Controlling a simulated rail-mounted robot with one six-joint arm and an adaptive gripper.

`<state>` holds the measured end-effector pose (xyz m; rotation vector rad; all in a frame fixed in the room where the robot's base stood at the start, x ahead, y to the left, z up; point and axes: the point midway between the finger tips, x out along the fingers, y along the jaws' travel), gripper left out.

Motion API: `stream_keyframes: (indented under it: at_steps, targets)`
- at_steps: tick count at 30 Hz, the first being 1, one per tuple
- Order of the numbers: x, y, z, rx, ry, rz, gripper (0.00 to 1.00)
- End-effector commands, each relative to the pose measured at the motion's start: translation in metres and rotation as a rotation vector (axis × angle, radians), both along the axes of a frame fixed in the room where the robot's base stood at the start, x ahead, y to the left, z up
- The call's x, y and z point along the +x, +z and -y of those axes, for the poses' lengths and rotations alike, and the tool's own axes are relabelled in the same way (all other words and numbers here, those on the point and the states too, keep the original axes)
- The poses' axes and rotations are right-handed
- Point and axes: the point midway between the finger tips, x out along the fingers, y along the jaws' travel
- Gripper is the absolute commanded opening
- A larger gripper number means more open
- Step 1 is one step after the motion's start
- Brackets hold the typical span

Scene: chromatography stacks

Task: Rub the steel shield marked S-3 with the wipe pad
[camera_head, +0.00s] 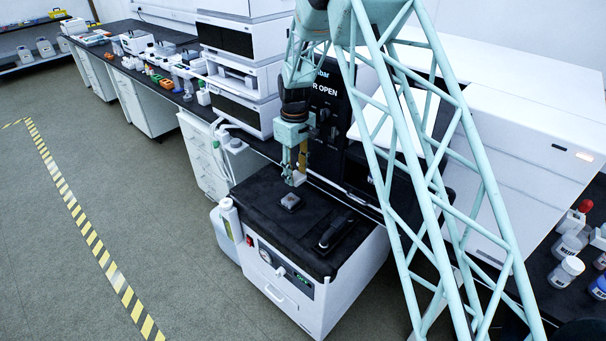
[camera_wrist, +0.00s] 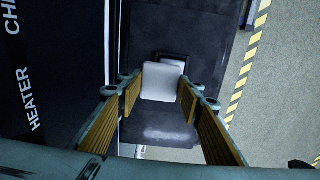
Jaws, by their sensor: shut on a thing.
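My gripper (camera_head: 295,176) points down over the black top of a white cabinet. It is shut on a pale grey-white pad, which looks like the wipe pad (camera_wrist: 160,82), between its yellow-brown ribbed fingers in the wrist view. Below the gripper in the head view, a small grey square piece (camera_head: 290,202) lies on the black top, apart from the pad. A grey, dark-edged piece (camera_wrist: 174,60) shows partly behind the pad in the wrist view. I cannot read an S-3 mark on anything, so I cannot tell which piece is the steel shield.
A dark elongated object (camera_head: 336,232) lies on the black top (camera_head: 262,216), right of the square piece. A tall black panel (camera_head: 325,105) and stacked white instruments (camera_head: 241,75) stand behind. Bottles (camera_head: 567,270) stand at the far right. The floor at left is clear.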

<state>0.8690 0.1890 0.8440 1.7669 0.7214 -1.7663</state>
Motion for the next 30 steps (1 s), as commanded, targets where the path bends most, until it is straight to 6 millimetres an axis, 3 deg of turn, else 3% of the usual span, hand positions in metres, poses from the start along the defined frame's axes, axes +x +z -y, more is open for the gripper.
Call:
stream_keyframes:
  at_steps: [20, 30]
  targets:
    - [-0.001, -0.002, -0.009, -0.001, -0.053, -0.001, 0.25]
    - [-0.002, -0.028, -0.01, 0.0, -0.051, -0.001, 0.25]
